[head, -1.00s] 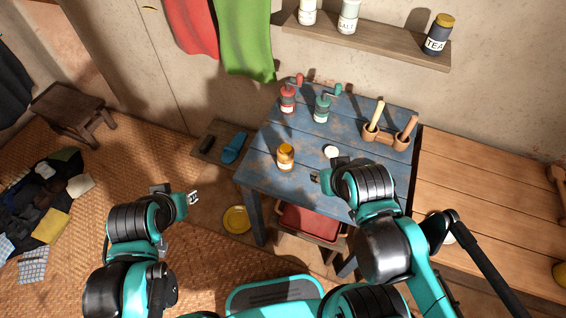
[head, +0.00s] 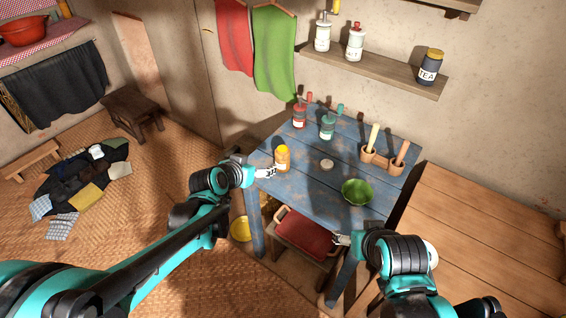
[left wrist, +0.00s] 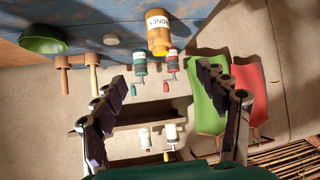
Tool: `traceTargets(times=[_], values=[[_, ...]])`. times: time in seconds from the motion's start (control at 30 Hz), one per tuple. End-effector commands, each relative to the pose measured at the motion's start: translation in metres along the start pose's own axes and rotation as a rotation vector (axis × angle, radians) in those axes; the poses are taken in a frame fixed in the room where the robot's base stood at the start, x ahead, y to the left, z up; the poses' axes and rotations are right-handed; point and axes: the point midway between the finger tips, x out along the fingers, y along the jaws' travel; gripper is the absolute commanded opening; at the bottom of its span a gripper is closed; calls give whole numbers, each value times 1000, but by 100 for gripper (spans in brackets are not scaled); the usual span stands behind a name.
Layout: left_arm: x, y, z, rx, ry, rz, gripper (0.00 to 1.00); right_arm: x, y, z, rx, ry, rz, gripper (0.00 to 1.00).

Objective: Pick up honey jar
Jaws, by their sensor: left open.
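The honey jar (head: 282,158), amber with a yellow lid and white label, stands upright on the blue table (head: 305,190) near its left edge. In the left wrist view the honey jar (left wrist: 159,38) appears upside down at the top centre, beyond the fingertips. My left gripper (head: 267,173) is at the table's left edge, just in front and to the left of the jar, open and empty. Its spread fingers (left wrist: 162,82) show in the left wrist view. My right gripper (head: 343,239) is low by the table's front edge; its jaws are too small to read.
Red (head: 300,116) and green (head: 327,126) grinders stand behind the jar. A red tray (head: 303,235) sits below the table.

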Motion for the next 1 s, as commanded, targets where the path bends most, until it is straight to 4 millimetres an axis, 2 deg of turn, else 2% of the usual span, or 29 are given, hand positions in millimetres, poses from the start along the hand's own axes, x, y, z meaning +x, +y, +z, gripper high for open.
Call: traceTargets(times=[0.03,0.1,0.2,0.3,0.5,0.87,1.0], values=[[28,0,-1,16,33,17,73,4,0,3,0,0,0,72],[58,0,-2,39,78,36,73,6,0,4,0,0,0,72],[94,1,1,63,134,54,73,9,0,6,0,0,0,72],[120,1,7,81,176,63,73,10,0,8,0,0,0,72],[145,2,15,98,217,69,73,12,0,9,0,0,0,72],[181,1,11,100,221,68,73,22,0,16,0,0,0,72],[203,-2,10,100,220,69,73,31,0,22,0,0,0,72]])
